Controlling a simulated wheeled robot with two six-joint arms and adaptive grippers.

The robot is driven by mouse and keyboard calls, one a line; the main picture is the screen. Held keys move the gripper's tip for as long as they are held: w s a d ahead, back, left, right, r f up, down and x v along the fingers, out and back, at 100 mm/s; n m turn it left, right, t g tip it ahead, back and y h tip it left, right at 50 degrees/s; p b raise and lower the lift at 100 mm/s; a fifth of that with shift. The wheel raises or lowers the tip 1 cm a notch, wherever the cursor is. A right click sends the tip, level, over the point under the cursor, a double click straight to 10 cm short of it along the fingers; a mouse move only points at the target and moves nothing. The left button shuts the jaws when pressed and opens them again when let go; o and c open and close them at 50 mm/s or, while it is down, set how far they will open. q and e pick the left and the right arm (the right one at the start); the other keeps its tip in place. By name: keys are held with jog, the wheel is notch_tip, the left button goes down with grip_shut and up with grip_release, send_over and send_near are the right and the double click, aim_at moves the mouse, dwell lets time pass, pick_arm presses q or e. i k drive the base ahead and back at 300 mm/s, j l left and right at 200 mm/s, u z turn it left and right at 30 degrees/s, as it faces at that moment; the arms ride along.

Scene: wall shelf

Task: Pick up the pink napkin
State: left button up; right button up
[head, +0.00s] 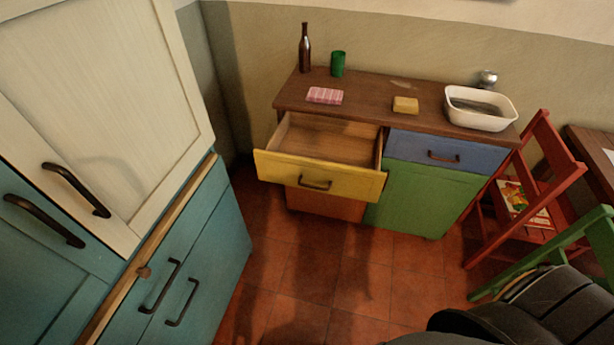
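The pink napkin (325,96) lies folded and flat on the left part of the wooden counter top, behind the open drawer. It has a light striped or checked pattern. Nothing covers it. Neither of my grippers shows in the head view. A dark rounded part at the bottom right seems to be mine, but no fingers can be seen on it.
The yellow drawer (328,179) is pulled out and looks empty. A brown bottle (305,50), green cup (338,64), yellow sponge (405,105) and white basin (482,108) stand on the counter (370,93). A red chair (528,190) is at right. Tiled floor (330,270) is clear.

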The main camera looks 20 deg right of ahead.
aim_at(316, 94)
jog(key=i+l+u, duration=0.15)
jog(key=l, duration=0.25)
jog(key=i+l+u, duration=0.1)
jog(key=l, duration=0.3)
jog(key=i+l+u, duration=0.15)
jog(key=l, duration=0.3)
jog(key=k+j, duration=0.05)
